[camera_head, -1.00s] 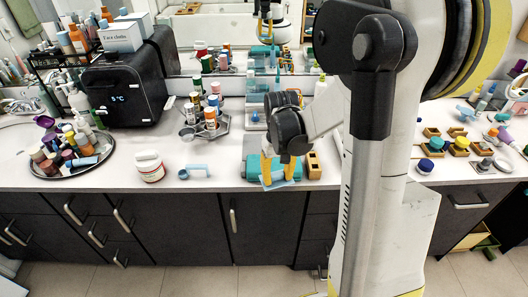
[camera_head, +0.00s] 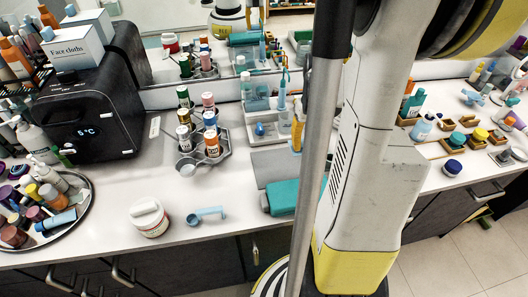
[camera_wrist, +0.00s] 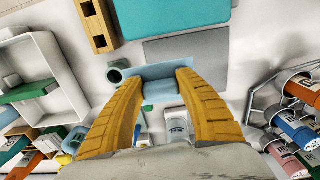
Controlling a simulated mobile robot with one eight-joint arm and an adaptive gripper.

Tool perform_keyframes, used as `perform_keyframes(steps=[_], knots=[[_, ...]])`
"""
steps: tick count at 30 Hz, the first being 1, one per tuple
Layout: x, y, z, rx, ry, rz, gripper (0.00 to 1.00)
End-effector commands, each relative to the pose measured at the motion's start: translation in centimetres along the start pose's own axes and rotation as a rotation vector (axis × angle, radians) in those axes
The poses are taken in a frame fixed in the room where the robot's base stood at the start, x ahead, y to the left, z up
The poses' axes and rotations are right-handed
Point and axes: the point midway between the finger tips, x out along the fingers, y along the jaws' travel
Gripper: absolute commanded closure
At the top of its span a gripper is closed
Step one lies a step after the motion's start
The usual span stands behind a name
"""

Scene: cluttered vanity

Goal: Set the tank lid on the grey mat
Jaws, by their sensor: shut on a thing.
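My gripper (camera_wrist: 158,92) is shut on a light blue tank lid (camera_wrist: 155,74) in the wrist view, its yellow fingers on either side of it. The lid partly overlaps the grey mat (camera_wrist: 205,52) in that view; I cannot tell whether they touch. In the head view, the grey mat (camera_head: 272,168) lies flat on the counter, and its right part is hidden by my arm. Only one yellow finger shows there, beyond the mat, and the lid is hidden. A teal box-shaped thing (camera_head: 284,198) lies at the mat's near side; it also shows in the wrist view (camera_wrist: 170,14).
A hexagonal rack of bottles (camera_head: 190,158) stands left of the mat. A white stand with blue items (camera_head: 258,120) is behind it. A white jar (camera_head: 150,218) and a blue scoop (camera_head: 206,214) are at the front left. A wooden block (camera_wrist: 95,25) is beside the teal thing.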

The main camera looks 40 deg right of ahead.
Motion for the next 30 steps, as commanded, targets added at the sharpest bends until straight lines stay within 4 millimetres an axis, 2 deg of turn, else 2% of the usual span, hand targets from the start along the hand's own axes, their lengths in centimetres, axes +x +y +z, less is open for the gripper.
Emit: perform_keyframes(steps=[4, 12, 16, 23, 30], knots=[[1.2, -1.3, -0.8, -0.003, 0.0, 0.0, 0.82], [5.3, -7.0, -4.3, -0.005, 0.0, 0.0, 0.82], [6.5, -8.9, -5.5, -0.002, 0.0, 0.0, 0.82], [7.6, -9.9, -6.1, 0.002, 0.0, 0.0, 0.82], [11.1, -9.9, -6.0, 0.002, 0.0, 0.0, 0.82]])
